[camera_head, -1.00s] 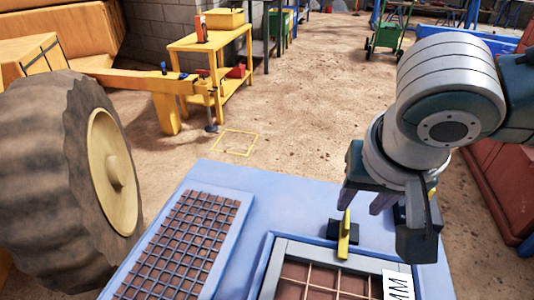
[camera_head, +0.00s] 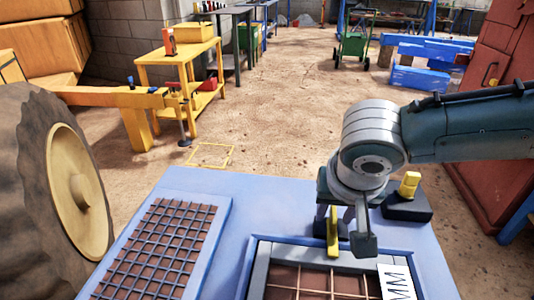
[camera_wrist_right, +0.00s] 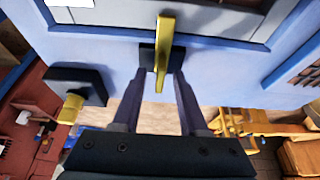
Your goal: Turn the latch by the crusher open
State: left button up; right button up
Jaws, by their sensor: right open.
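The latch is a yellow lever (camera_head: 333,232) on a small dark base, on the blue top behind the framed grid. The wrist view shows the lever (camera_wrist_right: 164,45) running lengthwise over its dark block. My right gripper (camera_head: 346,236) is open at the latch. In the wrist view its two fingertips (camera_wrist_right: 161,76) lie on either side of the lever's lower part, with a gap on each side. I cannot tell whether a finger touches the base. In the head view the right finger partly hides the area beside the lever. My left gripper is not in view.
A dark block with a yellow knob (camera_head: 410,185) stands close to the right of my gripper. A gridded panel (camera_head: 165,250) lies left, a framed grid (camera_head: 310,285) with a white lettered label (camera_head: 396,282) in front. A large tyre (camera_head: 25,170) stands at far left.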

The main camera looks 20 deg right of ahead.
jog(key=shift+c, duration=0.4)
grip_shut()
